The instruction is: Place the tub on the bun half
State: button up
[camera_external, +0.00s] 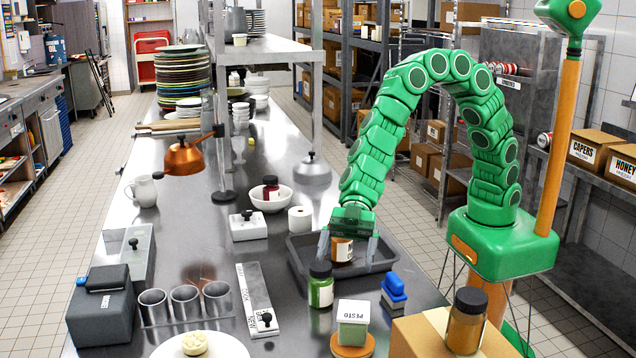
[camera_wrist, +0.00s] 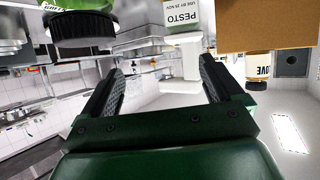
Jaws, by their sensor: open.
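A pale round bun-like piece (camera_external: 195,343) lies on a white plate at front left; I cannot tell which is the bun half. My gripper (camera_external: 347,250) points down over the dark tray, fingers apart, behind the tub. The tub (camera_wrist: 182,15) also shows upside down at the top of the wrist view, beyond the open fingers (camera_wrist: 165,82). Nothing is clearly held.
A small orange-brown jar (camera_external: 342,248) stands in the dark tray (camera_external: 302,266), between or behind my fingers. A green jar (camera_external: 320,288), a blue-handled block (camera_external: 394,288) and a cardboard box (camera_external: 415,340) crowd the tub. Bare counter lies left of the tray.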

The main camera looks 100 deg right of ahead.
jog(key=s+d+r+m+t+h, duration=0.1)
jog(key=s+d+r+m+h, duration=0.15)
jog(key=d, duration=0.55)
jog(key=s+d+r+m+h, duration=0.15)
jog(key=d+h, duration=0.25)
jog(key=d, duration=0.5)
jog(key=s+d+r+m+t+h, duration=0.1)
jog(key=d+m+h, duration=0.15)
jog(key=d, duration=0.55)
jog(key=s+d+m+g+h, duration=0.25)
jog(key=s+d, duration=0.35)
jog(key=s, duration=0.6)
jog(key=s+d+m+g+h, duration=0.2)
jog(key=s+d+g, duration=0.2)
jog(key=s+d, duration=0.55)
jog(key=s+a+g+y, duration=0.1)
jog(key=s+a+g, duration=0.1)
jog(key=s, duration=0.8)
jog(key=s+a+m+g+y, duration=0.1)
jog(key=s+a+g, duration=0.1)
jog(key=s, duration=0.9)
jog(key=shift+a+m, duration=0.3)
jog(key=shift+a, duration=0.05)
